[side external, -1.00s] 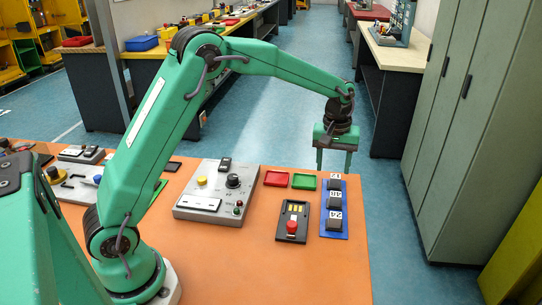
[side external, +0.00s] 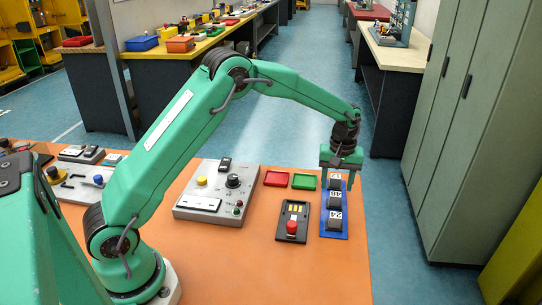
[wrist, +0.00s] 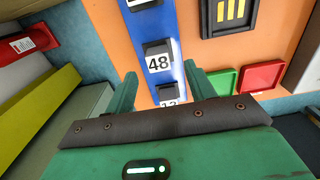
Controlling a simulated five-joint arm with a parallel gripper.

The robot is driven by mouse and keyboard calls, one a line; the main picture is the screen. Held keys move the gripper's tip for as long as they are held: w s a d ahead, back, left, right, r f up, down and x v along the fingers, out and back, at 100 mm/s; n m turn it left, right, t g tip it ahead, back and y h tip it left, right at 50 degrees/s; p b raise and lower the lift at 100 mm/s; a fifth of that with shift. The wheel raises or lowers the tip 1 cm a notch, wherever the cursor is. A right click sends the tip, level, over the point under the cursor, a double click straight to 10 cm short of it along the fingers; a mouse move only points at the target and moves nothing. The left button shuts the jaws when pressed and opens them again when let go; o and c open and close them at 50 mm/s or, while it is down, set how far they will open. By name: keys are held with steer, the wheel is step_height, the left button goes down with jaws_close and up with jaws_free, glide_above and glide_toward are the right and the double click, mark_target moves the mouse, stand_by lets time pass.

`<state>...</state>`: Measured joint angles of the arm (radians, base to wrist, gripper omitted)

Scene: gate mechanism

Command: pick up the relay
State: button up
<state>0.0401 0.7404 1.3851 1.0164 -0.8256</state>
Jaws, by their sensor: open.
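Three dark blocks with white number labels, which look like the relays, stand in a row on a blue strip (side external: 343,234). The nearest in the side view is 24 (side external: 334,221), then 48 (side external: 334,201), then 12 at the far end. My gripper (side external: 338,184) is open and empty, pointing down over the strip's far end by block 12. In the wrist view, block 48 (wrist: 158,56) is just ahead of my gripper (wrist: 160,80). I cannot tell the fingers' height.
A red tray (side external: 276,178) and a green tray (side external: 304,181) lie left of the strip. A dark panel with a red button (side external: 291,227) is close on its left. A grey control box (side external: 212,195) stands further left. The orange table's right edge is near the strip.

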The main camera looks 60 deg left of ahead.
mark_target(336, 194)
steer(key=shift+f, duration=0.15)
steer(key=shift+d+f, duration=0.15)
steer(key=shift+f, duration=2.35)
steer(key=c, duration=1.1)
